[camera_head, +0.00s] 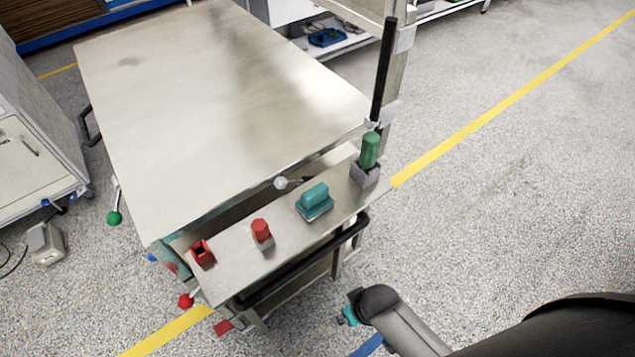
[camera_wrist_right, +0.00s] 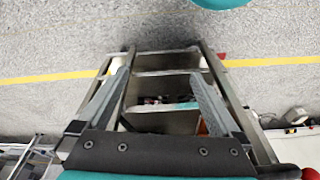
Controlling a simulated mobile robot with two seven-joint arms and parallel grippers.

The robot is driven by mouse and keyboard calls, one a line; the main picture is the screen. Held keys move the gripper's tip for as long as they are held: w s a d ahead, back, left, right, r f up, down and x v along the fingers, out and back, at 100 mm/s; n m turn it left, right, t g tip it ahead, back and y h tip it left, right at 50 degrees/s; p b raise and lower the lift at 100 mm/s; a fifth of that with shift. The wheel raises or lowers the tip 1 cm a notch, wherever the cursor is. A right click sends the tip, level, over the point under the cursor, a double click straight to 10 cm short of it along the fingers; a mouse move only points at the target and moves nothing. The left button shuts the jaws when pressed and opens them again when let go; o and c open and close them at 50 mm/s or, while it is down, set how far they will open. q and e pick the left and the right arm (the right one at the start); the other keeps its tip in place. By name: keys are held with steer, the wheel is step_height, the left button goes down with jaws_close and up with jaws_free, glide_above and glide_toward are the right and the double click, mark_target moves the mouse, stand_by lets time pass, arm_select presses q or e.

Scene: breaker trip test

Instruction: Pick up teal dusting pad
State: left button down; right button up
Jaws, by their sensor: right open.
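The teal dusting pad (camera_head: 315,202), a block-like handle on a flat base, sits on the narrow metal ledge (camera_head: 240,275) along the near side of the workbench in the head view. Nothing is holding it. My right arm enters the head view from the lower right, in front of the ledge and apart from the pad; its fingers are not clear there. In the right wrist view my right gripper (camera_wrist_right: 158,85) is open, its two grey fingers wide apart with nothing gripped. I cannot identify the pad in that view. My left gripper is not in view.
On the ledge, a red holder (camera_head: 202,254) and a red-topped block (camera_head: 262,233) stand left of the pad. A green handle (camera_head: 370,150) stands right of it, near an upright black pole (camera_head: 384,70). The large bench top (camera_head: 220,90) is clear. A dark rail (camera_head: 305,265) runs below the ledge.

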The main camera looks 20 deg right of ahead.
steer(key=w+a+r+p, duration=0.2)
steer(key=w+r, duration=0.1)
steer(key=r, duration=0.6)
steer(key=w+a+r+n+y+p, duration=0.1)
steer(key=w+a+r+p, duration=0.1)
steer(key=r, duration=0.8)
steer(key=w+a+r+y+p, duration=0.1)
steer(key=w+a+r, duration=0.3)
steer(key=r, duration=0.6)
steer(key=shift+w+a+n+t+p, duration=0.1)
steer(key=shift+n+t+p, duration=0.2)
steer(key=shift+p, duration=0.55)
step_height(320, 180, up, 6)
steer(key=w+a+n+g+p, duration=0.1)
steer(key=w+a, duration=0.1)
step_height(320, 180, up, 6)
steer(key=g+h, duration=0.2)
steer(key=h, duration=0.1)
glide_above(313, 189)
steer(key=shift+m, duration=0.3)
steer(key=f, duration=0.9)
steer(key=shift+s+d+f, duration=0.1)
steer(key=shift+s+d, duration=0.05)
steer(key=shift+d, duration=0.15)
steer(key=shift+a+f, duration=0.15)
steer(key=shift+f, duration=1.4)
steer(key=shift+a+f, duration=0.1)
steer(key=shift+f, duration=1.4)
steer(key=c, duration=1.2)
steer(key=shift+r, duration=0.15)
